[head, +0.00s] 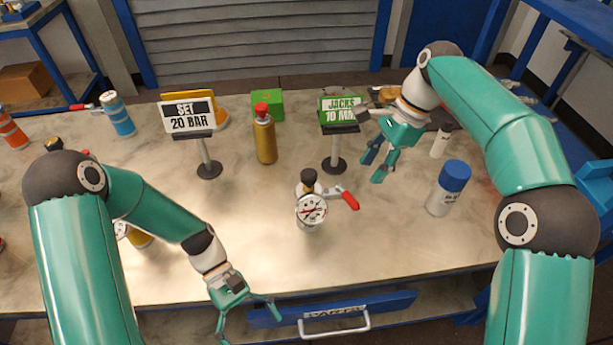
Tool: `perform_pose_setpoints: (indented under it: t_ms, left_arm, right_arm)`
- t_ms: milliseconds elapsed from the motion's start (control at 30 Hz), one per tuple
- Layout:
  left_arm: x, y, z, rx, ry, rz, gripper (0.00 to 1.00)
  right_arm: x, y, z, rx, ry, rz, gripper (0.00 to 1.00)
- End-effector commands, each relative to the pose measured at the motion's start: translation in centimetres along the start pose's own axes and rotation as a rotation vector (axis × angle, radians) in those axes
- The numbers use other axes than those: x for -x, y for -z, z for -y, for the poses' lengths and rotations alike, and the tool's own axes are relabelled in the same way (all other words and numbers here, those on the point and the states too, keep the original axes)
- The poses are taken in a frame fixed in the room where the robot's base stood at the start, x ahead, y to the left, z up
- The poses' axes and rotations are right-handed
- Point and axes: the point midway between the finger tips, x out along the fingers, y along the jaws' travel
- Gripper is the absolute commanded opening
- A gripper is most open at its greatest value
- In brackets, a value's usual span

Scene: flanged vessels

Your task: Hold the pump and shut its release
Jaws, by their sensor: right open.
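The pump (309,222) stands on the bench near the middle, with a round white gauge facing me and a black knob on top. Its release appears to be the red-handled lever (349,200), which points to the right and slightly down. My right gripper (374,170) is open and empty, above the bench behind and to the right of the pump, apart from it. My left gripper (250,323) is open and empty by the bench's front edge, in front and to the left of the pump.
Two sign stands, "SET 20 BAR" (188,116) and "JACKS 10 MM" (341,111), stand behind the pump. A gold bottle (264,138) is behind it, and a blue-capped can (448,190) to its right. The bench (400,245) is clear in front right.

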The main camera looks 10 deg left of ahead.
Motion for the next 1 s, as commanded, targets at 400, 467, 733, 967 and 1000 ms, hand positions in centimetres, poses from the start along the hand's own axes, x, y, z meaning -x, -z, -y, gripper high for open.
perform_pose_setpoints:
  t_ms: [400,467,733,967,1000]
  left_arm:
    - [15.7,-0.8,-12.0,-0.041,0.153,-0.533,1.0]
    - [18.0,-2.1,-13.9,-0.036,0.144,-0.626,1.0]
    - [26.7,-11.1,-20.3,0.022,-0.002,-0.995,1.0]
    - [28.2,-18.1,-22.4,0.036,-0.13,-1.09,1.0]
    - [28.0,-18.7,-22.5,0.03,-0.138,-1.086,1.0]
  right_arm:
    - [0.0,0.0,0.0,0.0,0.0,0.0,0.42]
    - [0.0,0.0,0.0,0.0,0.0,0.0,0.42]
    - [0.0,0.0,0.0,-0.001,0.0,0.0,0.42]
    - [0.0,0.0,0.0,-0.001,0.0,0.0,0.42]
    - [0.0,0.0,0.0,-0.001,0.0,0.0,0.42]
